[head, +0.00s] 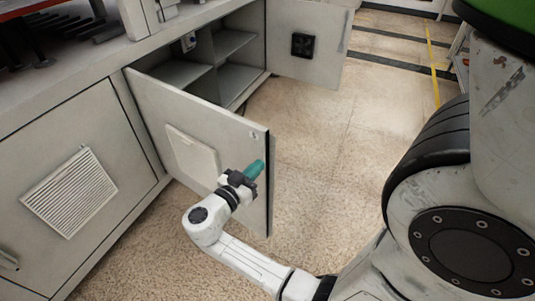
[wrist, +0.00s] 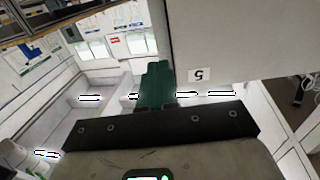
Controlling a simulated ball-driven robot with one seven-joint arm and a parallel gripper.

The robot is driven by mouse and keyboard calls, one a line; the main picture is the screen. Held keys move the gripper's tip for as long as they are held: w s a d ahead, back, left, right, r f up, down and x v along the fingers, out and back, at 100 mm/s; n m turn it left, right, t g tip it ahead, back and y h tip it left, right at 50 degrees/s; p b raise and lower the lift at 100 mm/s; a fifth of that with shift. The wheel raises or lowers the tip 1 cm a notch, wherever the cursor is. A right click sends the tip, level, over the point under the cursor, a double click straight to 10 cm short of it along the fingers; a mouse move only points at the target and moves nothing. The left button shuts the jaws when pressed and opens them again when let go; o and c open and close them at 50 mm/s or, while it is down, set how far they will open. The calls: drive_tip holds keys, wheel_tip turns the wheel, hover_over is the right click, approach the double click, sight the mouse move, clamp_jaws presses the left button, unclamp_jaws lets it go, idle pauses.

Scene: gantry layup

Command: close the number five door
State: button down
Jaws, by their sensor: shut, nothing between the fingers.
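In the head view, a grey cabinet door (head: 235,150) stands open, swung out from the cabinet front. A pale square panel is on its near face. In the wrist view, a light panel (wrist: 245,35) carries a small label (wrist: 199,75) with an upside-down 5; it appears to be this door. My gripper (head: 256,169) has teal fingers and is beside the door's free edge, in front of its near face. Its fingers (wrist: 158,85) are together and empty in the wrist view. I cannot tell whether they touch the door.
The open cabinet (head: 225,65) shows grey shelves inside. A second open door (head: 330,40) with a black square fitting (head: 302,45) stands beyond it. A closed door with a white vent (head: 70,192) is at left. Speckled floor (head: 320,145) is clear right of the doors.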

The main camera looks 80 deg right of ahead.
sight(274, 150)
drive_tip(key=x, duration=0.5)
drive_tip(key=shift+s+d+p, duration=0.1)
drive_tip(key=shift+d+p, duration=0.2)
drive_tip(key=shift+p, duration=0.1)
drive_tip(key=shift+d, duration=0.1)
